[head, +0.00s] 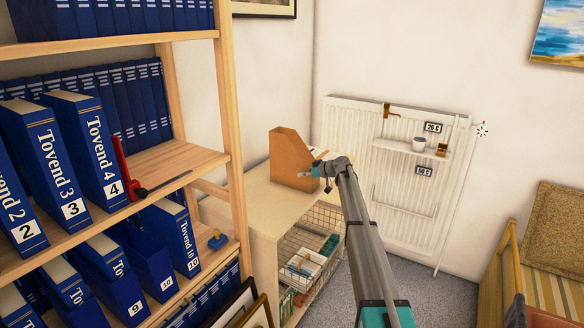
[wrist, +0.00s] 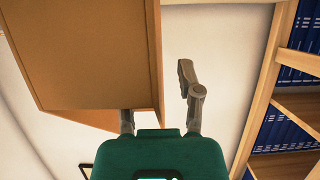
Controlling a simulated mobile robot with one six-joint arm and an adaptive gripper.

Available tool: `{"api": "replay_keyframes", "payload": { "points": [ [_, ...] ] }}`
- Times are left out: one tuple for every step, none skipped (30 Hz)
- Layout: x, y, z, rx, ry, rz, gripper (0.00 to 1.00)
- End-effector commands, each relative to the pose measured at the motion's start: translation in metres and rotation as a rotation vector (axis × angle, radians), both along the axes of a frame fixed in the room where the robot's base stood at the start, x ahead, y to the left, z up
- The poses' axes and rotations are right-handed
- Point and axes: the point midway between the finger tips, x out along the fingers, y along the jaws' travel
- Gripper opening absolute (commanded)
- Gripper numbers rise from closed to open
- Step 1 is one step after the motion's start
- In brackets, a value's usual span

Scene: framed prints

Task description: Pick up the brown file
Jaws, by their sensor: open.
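The brown file (head: 290,160) stands upright on the light wooden cabinet top, a tall holder with a slanted upper edge. In the wrist view the brown file (wrist: 85,55) fills the upper left, very close. My gripper (head: 318,172) is at the file's right side in the head view. In the wrist view my gripper (wrist: 162,88) is open. One finger shows whole to the right of the file's edge, apart from it. The other finger is mostly hidden by the file, so that edge appears between the fingers. I cannot tell whether either finger touches it.
The cabinet (head: 262,205) has a wire basket (head: 322,236) in its open front. A wooden shelf (head: 228,120) with blue binders stands to the left. A white radiator (head: 350,125) with a small shelf (head: 412,147) is behind. Picture frames lean at the bottom.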

Motion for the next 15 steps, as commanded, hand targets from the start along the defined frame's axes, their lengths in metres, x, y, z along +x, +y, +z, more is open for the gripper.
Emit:
{"api": "replay_keyframes", "payload": {
  "points": [
    [-0.0001,0.0001,0.0001,0.0,0.0,0.0,0.46],
    [-0.0001,0.0001,0.0001,0.0,0.0,0.0,0.46],
    [-0.0001,0.0001,0.0001,0.0,0.0,0.0,0.46],
    [-0.0001,0.0001,0.0001,0.0,0.0,0.0,0.46],
    [-0.0002,0.0002,0.0001,0.0,0.0,0.001,0.46],
    [-0.0002,0.0002,0.0001,0.0,0.0,0.001,0.46],
    [-0.0002,0.0002,0.0001,0.0,0.0,0.001,0.46],
    [-0.0002,0.0002,0.0001,0.0,0.0,0.001,0.46],
    [-0.0002,0.0003,0.0001,0.0,0.0,0.001,0.44],
    [-0.0002,0.0003,0.0001,0.0,0.0,0.001,0.38],
    [-0.0002,0.0003,0.0001,0.0,0.0,0.001,0.33],
    [-0.0002,0.0003,0.0001,0.0,0.0,0.001,0.25],
    [-0.0002,0.0003,0.0001,0.0,0.0,0.001,0.2],
    [-0.0002,0.0003,0.0001,0.0,0.0,0.001,0.14],
    [-0.0002,0.0003,0.0001,0.0,0.0,0.001,0.07]
  ]
}}
